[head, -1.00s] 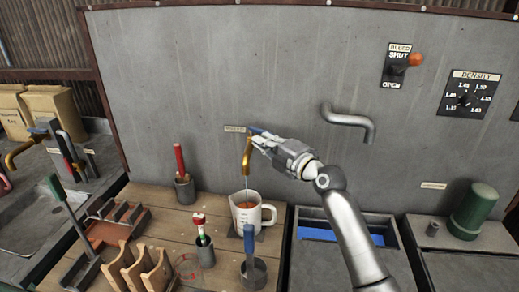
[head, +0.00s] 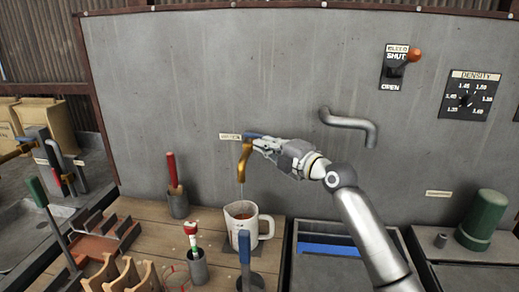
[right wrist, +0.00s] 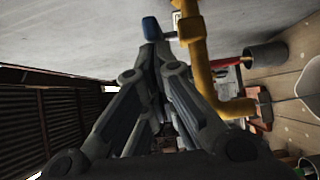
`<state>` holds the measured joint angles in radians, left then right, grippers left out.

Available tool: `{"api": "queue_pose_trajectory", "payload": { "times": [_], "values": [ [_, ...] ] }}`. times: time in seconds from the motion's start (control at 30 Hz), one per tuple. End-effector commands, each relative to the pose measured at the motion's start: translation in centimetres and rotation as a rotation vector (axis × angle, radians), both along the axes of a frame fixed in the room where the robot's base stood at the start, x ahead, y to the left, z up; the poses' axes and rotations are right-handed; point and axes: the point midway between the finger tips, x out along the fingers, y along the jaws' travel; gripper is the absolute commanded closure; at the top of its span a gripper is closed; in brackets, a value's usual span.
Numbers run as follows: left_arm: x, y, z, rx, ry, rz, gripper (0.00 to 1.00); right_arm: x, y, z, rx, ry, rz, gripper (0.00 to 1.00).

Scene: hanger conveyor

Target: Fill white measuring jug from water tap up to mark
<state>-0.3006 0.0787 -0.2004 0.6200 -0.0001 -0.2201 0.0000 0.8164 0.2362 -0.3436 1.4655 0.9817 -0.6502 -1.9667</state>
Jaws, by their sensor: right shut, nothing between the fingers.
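The white measuring jug (head: 232,228) stands upright on the wooden bench under the brass tap (head: 245,160), its handle to the right. Brownish-orange liquid shows inside; I cannot read its level against a mark. A thin stream shows between spout and jug. The tap's blue handle (head: 254,136) is at the wall, and also shows in the right wrist view (right wrist: 151,28). My right gripper (head: 258,144) is shut and empty beside the tap's top; its fingertips (right wrist: 157,48) are close to the blue handle, contact unclear. My left gripper is not in view.
A red-handled tool in a cup (head: 178,204) stands left of the jug. A red-and-white-topped tool (head: 192,232) and a blue-handled tool (head: 245,250) stand in front. A grey pipe spout (head: 348,123) juts from the wall above a blue-lined basin (head: 330,249).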

Motion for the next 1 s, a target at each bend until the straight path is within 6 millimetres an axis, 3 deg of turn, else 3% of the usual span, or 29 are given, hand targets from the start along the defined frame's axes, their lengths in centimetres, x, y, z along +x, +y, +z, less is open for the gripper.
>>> {"api": "queue_pose_trajectory", "payload": {
  "times": [0.27,0.7,1.0],
  "values": [
    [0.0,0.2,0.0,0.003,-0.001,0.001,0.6,-0.9,-0.8,-0.1,-0.001,0.0,-0.002,1.0],
    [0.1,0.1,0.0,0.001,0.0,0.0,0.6,-5.3,-4.2,-0.1,-0.003,0.0,-0.002,1.0],
    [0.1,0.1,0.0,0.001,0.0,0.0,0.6,-6.0,-4.6,-0.1,-0.001,0.001,0.0,1.0]
  ]
}}
